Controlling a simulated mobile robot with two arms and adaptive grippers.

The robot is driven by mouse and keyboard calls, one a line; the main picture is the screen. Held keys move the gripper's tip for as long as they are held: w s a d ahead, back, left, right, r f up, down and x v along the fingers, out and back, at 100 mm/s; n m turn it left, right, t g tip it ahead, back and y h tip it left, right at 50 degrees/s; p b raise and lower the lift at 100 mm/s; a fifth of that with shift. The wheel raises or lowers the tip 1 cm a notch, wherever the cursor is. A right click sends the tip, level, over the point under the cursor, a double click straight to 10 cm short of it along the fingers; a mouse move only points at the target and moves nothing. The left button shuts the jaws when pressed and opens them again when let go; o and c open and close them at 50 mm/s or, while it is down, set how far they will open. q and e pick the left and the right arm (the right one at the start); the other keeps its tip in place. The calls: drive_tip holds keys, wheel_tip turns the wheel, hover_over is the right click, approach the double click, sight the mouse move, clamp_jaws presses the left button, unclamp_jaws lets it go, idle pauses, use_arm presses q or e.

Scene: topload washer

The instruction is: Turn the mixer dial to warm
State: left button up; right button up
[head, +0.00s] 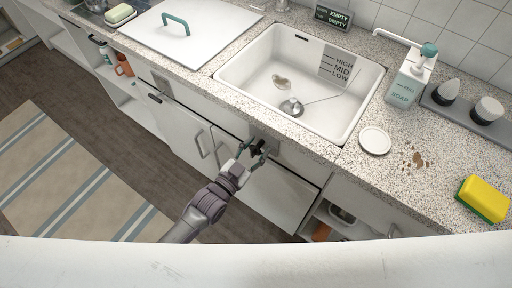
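My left gripper (258,150) is at the cabinet front just below the sink's front edge. Its dark fingers are at a small grey plate (270,145) on that front. A dark part shows between or behind the fingers; I cannot tell whether it is the mixer dial or part of the gripper. The fingers hide most of it, so no warm mark or dial setting is readable. Whether the fingers are closed on something cannot be made out. My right gripper is not in view.
The sink (258,92) has a HIGH, MID, LOW panel (338,65) inside. A display (333,16) reads EMPTY twice. A soap bottle (408,80), white dish (375,140) and yellow sponge (484,198) stand on the right counter.

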use_arm(q)
drive_tip(key=c, duration=0.7)
drive_tip(key=shift+o, duration=0.2)
drive_tip(key=shift+n, duration=0.4)
drive_tip(key=n, duration=0.2)
drive_tip(key=shift+n, duration=0.4)
drive_tip(key=n, duration=0.3)
drive_tip(key=shift+f+n, duration=0.1)
drive_tip(key=shift+n, duration=0.3)
drive_tip(key=n+b, duration=0.1)
drive_tip(key=n, duration=0.4)
drive_tip(key=shift+f, duration=0.1)
drive_tip(key=n+b, duration=0.2)
drive_tip(key=n, duration=0.3)
drive_tip(key=shift+n, duration=0.3)
